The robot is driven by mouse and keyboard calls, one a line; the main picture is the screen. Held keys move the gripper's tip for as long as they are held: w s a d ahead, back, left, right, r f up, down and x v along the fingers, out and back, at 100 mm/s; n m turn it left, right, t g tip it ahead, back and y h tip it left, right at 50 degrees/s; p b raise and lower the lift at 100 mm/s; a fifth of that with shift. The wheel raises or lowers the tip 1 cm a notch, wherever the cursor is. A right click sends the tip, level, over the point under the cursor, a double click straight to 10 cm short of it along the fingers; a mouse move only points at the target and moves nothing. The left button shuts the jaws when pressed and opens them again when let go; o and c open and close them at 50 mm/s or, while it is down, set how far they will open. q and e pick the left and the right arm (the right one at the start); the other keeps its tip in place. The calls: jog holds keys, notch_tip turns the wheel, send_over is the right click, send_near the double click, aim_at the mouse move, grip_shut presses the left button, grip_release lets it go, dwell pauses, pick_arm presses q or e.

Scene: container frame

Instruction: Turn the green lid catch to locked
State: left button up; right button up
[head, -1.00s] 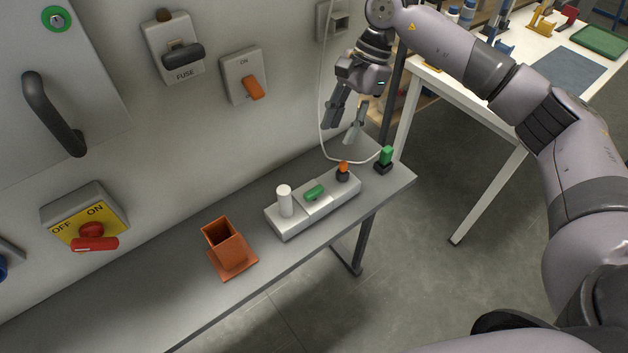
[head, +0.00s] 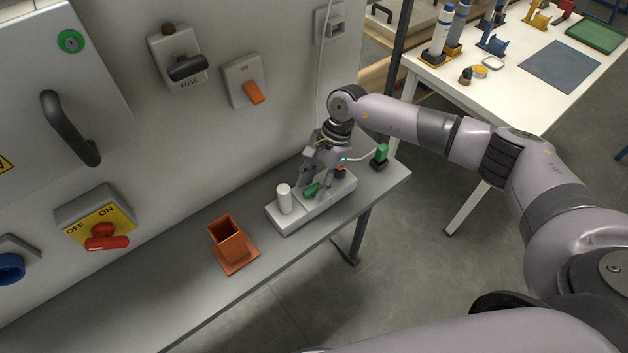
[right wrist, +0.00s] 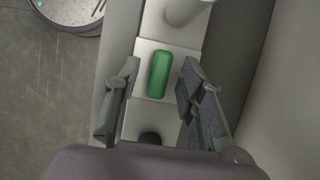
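The green lid catch (head: 311,190) lies on top of the middle of a long light-grey box (head: 291,222) on the bench. In the right wrist view the catch (right wrist: 159,74) is a rounded green bar on a pale square plate, lengthwise between the fingers. My right gripper (head: 314,188) is open just above it, with one finger (right wrist: 129,76) on each side and gaps to the catch. In the head view the fingers partly cover the catch. My left gripper is not in view.
A white cylinder (head: 285,199) stands on the box beside the catch. An orange-topped knob (head: 341,172) is at the box's other end, partly hidden. A green plug (head: 381,153) and an orange square holder (head: 230,246) stand on the bench (head: 180,292). The wall carries switches and handles.

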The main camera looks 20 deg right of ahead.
grip_shut()
dwell(0.5)
